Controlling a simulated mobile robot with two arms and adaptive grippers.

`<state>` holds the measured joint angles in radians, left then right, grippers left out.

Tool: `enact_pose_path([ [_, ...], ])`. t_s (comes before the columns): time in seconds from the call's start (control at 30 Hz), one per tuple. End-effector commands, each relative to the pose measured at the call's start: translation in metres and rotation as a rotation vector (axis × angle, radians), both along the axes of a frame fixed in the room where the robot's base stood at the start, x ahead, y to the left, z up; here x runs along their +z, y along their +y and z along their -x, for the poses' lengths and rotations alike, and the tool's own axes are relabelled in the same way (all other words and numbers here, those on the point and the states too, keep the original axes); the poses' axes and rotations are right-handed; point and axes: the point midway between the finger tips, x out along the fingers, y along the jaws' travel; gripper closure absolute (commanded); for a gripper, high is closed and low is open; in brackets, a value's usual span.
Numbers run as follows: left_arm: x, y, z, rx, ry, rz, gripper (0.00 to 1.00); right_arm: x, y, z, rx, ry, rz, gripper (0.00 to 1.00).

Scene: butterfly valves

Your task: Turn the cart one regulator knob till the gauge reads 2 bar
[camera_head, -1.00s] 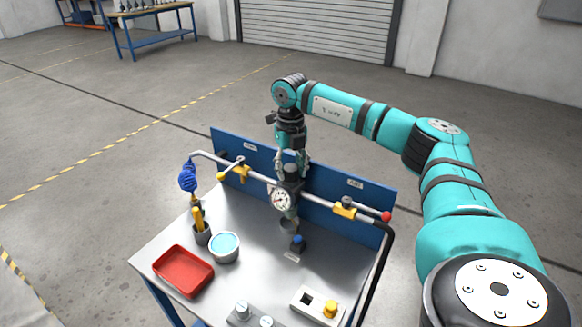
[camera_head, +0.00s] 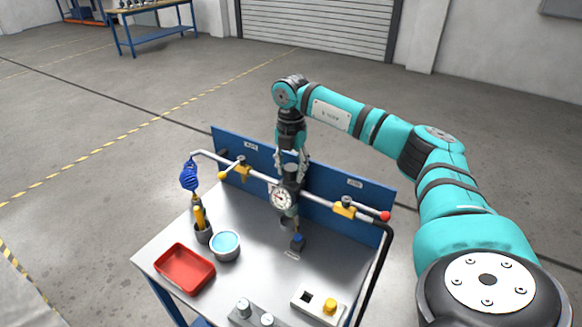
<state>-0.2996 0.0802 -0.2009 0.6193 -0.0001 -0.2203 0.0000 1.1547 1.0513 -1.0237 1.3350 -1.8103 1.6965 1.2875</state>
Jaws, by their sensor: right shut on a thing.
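The pressure gauge (camera_head: 281,198) has a round white face and sits mid-pipe in front of the blue back panel (camera_head: 322,193) of the cart. Its needle is too small to read. The regulator stands behind and above the gauge, with its knob mostly hidden by my gripper. My right gripper (camera_head: 291,166) points down from above and is shut on the regulator knob (camera_head: 291,171). My left gripper is not in view.
The cart top (camera_head: 262,265) carries a red tray (camera_head: 184,268), a bowl of light blue liquid (camera_head: 225,244), a yellow-handled tool in a cup (camera_head: 201,222) and a box with a yellow button (camera_head: 330,306). Yellow-handled (camera_head: 223,175) and red-handled (camera_head: 385,216) valves flank the gauge.

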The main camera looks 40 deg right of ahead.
Motion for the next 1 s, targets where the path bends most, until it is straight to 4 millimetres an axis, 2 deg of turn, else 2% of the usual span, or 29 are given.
enact_pose_path([
  [0.63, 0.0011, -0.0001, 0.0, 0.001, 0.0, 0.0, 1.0, 0.0025, -0.0017, -0.0014, -0.053, -0.008, 0.002, 0.93],
  [0.67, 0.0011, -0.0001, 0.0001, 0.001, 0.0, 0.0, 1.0, 0.0025, -0.0017, -0.0014, -0.053, -0.008, 0.002, 0.59],
  [0.7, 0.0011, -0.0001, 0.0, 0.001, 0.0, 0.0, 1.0, 0.0025, -0.0017, -0.0014, -0.053, -0.008, 0.002, 0.53],
  [1.0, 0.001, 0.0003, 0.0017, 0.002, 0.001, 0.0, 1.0, 0.0022, -0.0008, -0.0007, -0.051, -0.004, 0.001, 0.51],
])
